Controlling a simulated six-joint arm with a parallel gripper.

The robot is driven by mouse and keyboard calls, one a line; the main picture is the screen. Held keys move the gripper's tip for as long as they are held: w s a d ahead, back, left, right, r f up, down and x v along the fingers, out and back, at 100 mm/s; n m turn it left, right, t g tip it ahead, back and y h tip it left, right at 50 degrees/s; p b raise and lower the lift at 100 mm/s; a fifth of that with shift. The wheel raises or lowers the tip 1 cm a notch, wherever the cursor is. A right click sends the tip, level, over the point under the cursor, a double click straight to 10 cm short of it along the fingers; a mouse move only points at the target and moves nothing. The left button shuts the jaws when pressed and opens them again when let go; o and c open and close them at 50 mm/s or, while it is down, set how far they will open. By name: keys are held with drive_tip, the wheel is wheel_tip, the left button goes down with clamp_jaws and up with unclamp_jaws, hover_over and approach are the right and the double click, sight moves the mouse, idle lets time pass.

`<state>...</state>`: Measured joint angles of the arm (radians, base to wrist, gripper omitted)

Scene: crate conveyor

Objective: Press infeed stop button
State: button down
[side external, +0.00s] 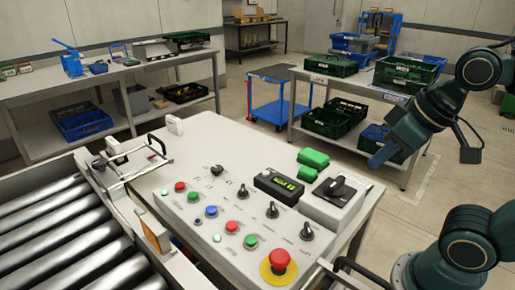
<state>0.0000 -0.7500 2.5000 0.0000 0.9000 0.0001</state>
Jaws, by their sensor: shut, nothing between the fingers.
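The grey control panel (190,150) fills the middle of the side external view. It carries a red button (180,186), a green button (193,196), a blue button (211,210), a second red button (231,227) and a second green button (250,241). A big red mushroom button (279,260) on a yellow disc is nearest the camera. The labels are too small to read, so I cannot tell which is infeed stop. My gripper (379,158) is shut and empty, pointing down-left in the air at the right, apart from every button.
Black knobs (272,210), a display box (279,187), green blocks (313,157) and a black-topped device (336,194) stand on the panel. The roller conveyor (50,235) lies at left. Tables with crates (330,65) and a blue cart (280,95) stand behind. Air above the buttons is clear.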

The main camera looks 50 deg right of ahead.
drive_tip(key=w+a+r+m, duration=0.2)
drive_tip(key=w+r, duration=0.1)
drive_tip(key=w, duration=0.8)
drive_tip(key=m+t+y, duration=0.1)
drive_tip(key=m+t, duration=0.3)
drive_tip(key=m, duration=0.2)
hover_over(182, 186)
wheel_tip(182, 186, down, 8)
drive_tip(key=shift+f, duration=0.25)
drive_tip(key=shift+f, duration=4.25)
